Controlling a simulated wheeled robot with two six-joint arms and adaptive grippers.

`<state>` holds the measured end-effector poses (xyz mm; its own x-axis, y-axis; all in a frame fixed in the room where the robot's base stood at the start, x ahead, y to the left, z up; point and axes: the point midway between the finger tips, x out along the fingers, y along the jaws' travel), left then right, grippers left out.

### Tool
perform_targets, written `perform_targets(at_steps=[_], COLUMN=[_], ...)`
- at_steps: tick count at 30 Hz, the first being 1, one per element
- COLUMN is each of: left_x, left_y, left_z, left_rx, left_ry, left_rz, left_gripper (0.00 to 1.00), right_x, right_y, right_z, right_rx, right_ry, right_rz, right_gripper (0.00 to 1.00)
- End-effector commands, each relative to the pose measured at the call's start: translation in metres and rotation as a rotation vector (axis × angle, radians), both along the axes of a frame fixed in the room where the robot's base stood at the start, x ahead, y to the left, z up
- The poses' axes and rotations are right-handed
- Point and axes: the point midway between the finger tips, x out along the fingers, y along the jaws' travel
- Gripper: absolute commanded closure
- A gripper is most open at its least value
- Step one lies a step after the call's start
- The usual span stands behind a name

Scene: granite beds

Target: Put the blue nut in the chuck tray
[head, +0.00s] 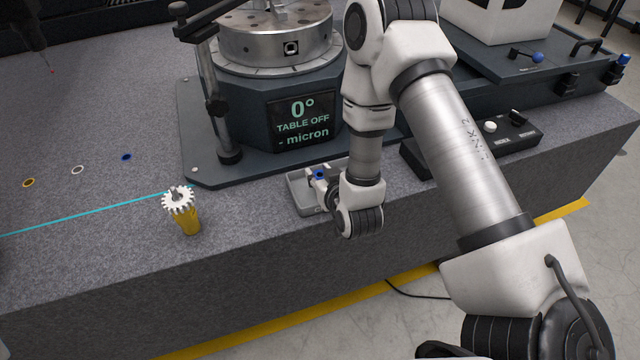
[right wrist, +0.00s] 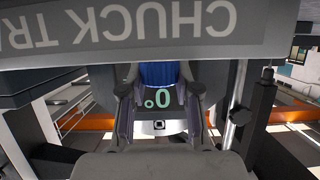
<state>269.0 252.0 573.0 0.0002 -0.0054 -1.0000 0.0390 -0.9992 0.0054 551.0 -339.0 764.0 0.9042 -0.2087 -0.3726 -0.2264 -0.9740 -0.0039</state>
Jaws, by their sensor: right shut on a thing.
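The blue nut (head: 319,174) shows as a small blue piece at the tips of my right gripper (head: 320,180). In the right wrist view the nut (right wrist: 158,74) sits between the two fingers of the gripper (right wrist: 160,88), which is shut on it. The grey chuck tray (head: 294,194) lies on the granite in front of the rotary table. The gripper and nut are over or inside the tray; I cannot tell whether the nut touches its floor. The tray's lettered wall (right wrist: 240,22) crosses the top of the wrist view. My left gripper is not in view.
The rotary table (head: 275,45) with its display (head: 303,122) stands behind the tray. A yellow holder with a white gear (head: 180,205) stands to the left. A control box (head: 500,135) is at the right. Coloured rings, including a blue one (head: 126,157), lie at the left.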

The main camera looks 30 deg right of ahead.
Motion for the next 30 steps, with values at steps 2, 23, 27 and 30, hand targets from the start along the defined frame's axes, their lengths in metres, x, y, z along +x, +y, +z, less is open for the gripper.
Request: perform_targets(at_steps=[2,23,27,30], left_x=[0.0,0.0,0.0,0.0], left_y=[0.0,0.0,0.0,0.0], left_z=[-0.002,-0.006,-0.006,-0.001], left_rx=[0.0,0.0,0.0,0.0], left_ry=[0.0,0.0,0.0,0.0], left_rz=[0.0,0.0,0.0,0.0], left_gripper=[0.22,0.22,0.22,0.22], right_x=[0.001,0.0,0.0,0.0], right_y=[-0.001,0.0,0.0,0.0], right_z=[-0.011,-0.039,-0.038,-0.032], right_rx=[-0.001,0.0,0.0,0.0], right_ry=[0.004,0.002,0.002,0.002], right_rz=[0.001,0.0,0.0,0.0], right_gripper=[1.0,0.43,0.43,0.43])
